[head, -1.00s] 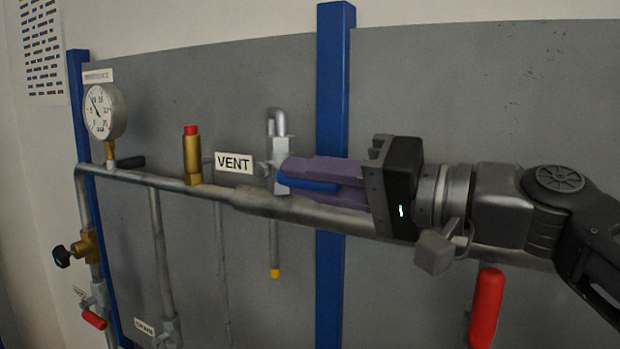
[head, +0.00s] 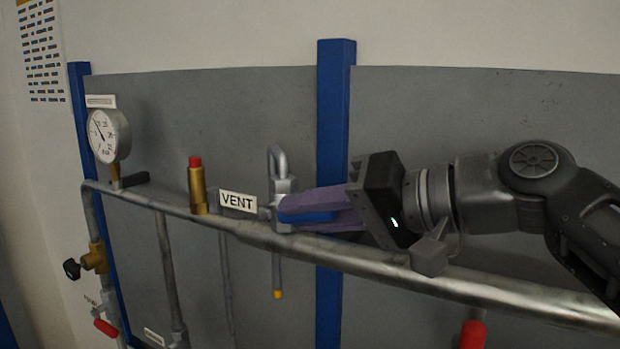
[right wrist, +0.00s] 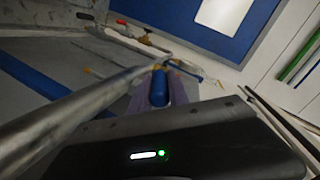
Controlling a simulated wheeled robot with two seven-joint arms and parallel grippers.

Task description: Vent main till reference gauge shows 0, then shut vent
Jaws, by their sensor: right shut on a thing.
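The vent valve (head: 283,196) sits on the main pipe (head: 350,257), right of the VENT label (head: 238,201). Its blue lever (head: 308,217) points right, roughly along the pipe. My right gripper (head: 300,205) has its purple fingers shut around the lever. In the right wrist view the blue lever (right wrist: 163,88) lies between the fingers. The reference gauge (head: 107,135) stands at the pipe's left end. Its needle points to the upper left, but the scale is too small to read. My left gripper is not in view.
A brass fitting with a red cap (head: 197,188) stands on the pipe left of the label. A red handle (head: 473,334) is below the pipe at right. A brass valve with a black knob (head: 94,259) and a red lever (head: 105,327) are at lower left. A blue post (head: 333,110) stands behind the fingers.

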